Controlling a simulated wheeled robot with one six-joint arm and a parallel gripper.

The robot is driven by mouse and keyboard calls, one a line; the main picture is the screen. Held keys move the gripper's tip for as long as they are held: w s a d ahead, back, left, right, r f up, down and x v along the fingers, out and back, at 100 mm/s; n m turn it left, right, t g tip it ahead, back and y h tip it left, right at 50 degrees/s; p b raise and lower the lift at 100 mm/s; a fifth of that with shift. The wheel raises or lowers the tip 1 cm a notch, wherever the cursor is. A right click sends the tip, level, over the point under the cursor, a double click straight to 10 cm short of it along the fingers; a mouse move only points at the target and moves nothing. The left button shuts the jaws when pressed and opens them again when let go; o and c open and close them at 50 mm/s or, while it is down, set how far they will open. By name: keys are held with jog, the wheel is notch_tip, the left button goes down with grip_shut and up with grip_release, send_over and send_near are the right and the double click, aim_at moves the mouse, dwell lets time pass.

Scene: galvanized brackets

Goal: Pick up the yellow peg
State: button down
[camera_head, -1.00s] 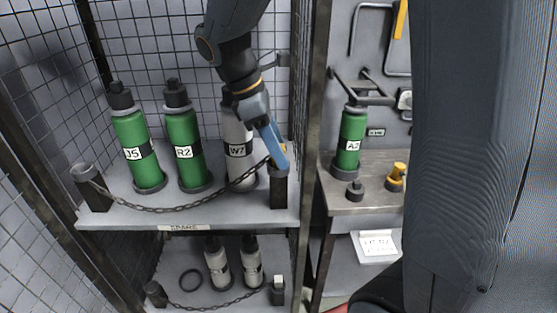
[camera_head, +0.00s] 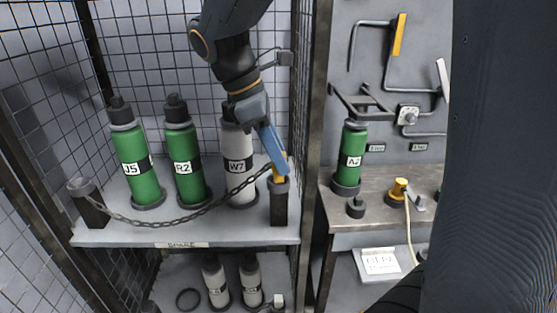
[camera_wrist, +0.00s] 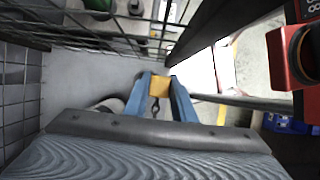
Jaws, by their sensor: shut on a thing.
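The yellow peg (camera_head: 279,174) is at the top of the right black post (camera_head: 279,205) on the upper shelf, at the chain's right end. My gripper (camera_head: 274,160) comes down on it from above, and its blue fingers cover part of it. In the wrist view the yellow peg (camera_wrist: 159,86) sits between the two blue fingertips of my gripper (camera_wrist: 160,90), which are shut on it. A dark chain link hangs just below the peg there. I cannot tell how far the peg sits in the post.
The chain (camera_head: 190,215) sags across the shelf front to the left post (camera_head: 88,203). Green bottles J5 (camera_head: 135,165) and R2 (camera_head: 184,165) and grey bottle W7 (camera_head: 238,185) stand behind it. Wire mesh and a frame upright (camera_head: 309,130) are close right of my gripper.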

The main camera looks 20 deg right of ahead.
jog(key=s+a, duration=0.2)
jog(key=s, duration=0.5)
jog(key=s+a+b, duration=0.1)
jog(key=s+a, duration=0.2)
jog(key=s, duration=0.5)
jog(key=shift+a, duration=0.15)
